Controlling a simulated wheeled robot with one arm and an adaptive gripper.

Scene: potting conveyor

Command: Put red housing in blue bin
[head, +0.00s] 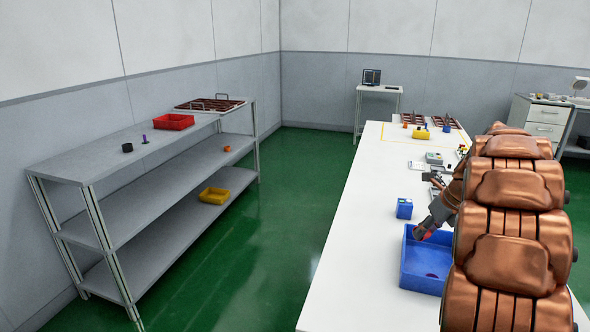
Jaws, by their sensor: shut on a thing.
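The blue bin (421,285) stands on the white table, in front of my arm's end. My gripper (424,231) points down and to the left over the back part of the bin. It is shut on a small red piece, the red housing (426,235), of which only a part shows. The housing is at about the height of the bin's rim; I cannot tell whether it touches the bin. My arm hides the bin's right side.
A small blue box (404,208) stands just behind the bin. A grey shelf (110,152) at the left holds a red tray (173,122). The table's front left is clear.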

